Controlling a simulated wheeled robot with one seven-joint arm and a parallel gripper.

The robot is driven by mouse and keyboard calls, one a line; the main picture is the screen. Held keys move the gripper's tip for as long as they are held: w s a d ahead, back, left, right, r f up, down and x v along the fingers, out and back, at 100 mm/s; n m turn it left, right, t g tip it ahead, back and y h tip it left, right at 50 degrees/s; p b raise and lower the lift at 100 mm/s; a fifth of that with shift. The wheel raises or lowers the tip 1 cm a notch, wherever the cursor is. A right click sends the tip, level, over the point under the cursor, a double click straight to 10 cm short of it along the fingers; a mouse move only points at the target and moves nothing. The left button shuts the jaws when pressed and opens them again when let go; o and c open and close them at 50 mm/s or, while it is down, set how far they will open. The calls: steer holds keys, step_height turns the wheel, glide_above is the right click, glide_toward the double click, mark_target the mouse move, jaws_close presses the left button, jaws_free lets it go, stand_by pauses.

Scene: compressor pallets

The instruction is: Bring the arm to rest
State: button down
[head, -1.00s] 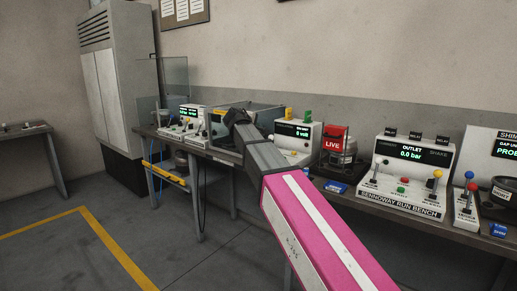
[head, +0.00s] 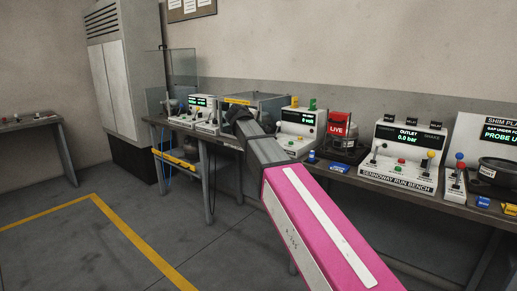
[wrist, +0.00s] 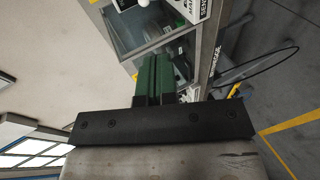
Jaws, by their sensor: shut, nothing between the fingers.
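My arm, with a pink and white link and a grey forearm, reaches forward across the head view toward the bench. Its dark far end is in front of the clear-walled box, and the fingers cannot be made out there. In the wrist view my gripper (wrist: 153,62) shows as two green fingers side by side beyond a dark bar. They are shut against each other with nothing between them. Beyond them the wrist view shows part of a glass-sided box and the bench edge.
A long bench (head: 345,182) runs along the wall. It carries the OUTLET run bench (head: 407,150), a red LIVE sign (head: 338,125), a clear-walled box (head: 265,102) and a dark round pan (head: 498,172). A grey cabinet (head: 112,75) stands at back left. Yellow-lined floor (head: 75,240) is clear.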

steer(key=s+d+f+m+g+y, duration=0.15)
steer(key=s+d+f, duration=0.3)
steer(key=f, duration=0.45)
steer(key=s+d+f+m+g, duration=0.25)
steer(key=s+d+f, duration=0.2)
steer(key=f, duration=0.55)
steer(key=s+d+f+m+g+y, duration=0.1)
steer(key=s+d+f+g, duration=0.3)
steer(key=f, duration=0.5)
steer(key=s+d+f+m+g+y, duration=0.2)
steer(key=s+d+f+m, duration=0.1)
steer(key=s+f, duration=0.5)
steer(key=s+d+f+m+g+y, duration=0.1)
steer(key=s+d+f+m+y, duration=0.1)
steer(key=s+f, duration=0.7)
steer(key=shift+s+d+m+g, duration=0.4)
steer(key=shift+s+d+m, duration=0.2)
steer(key=shift+d, duration=0.3)
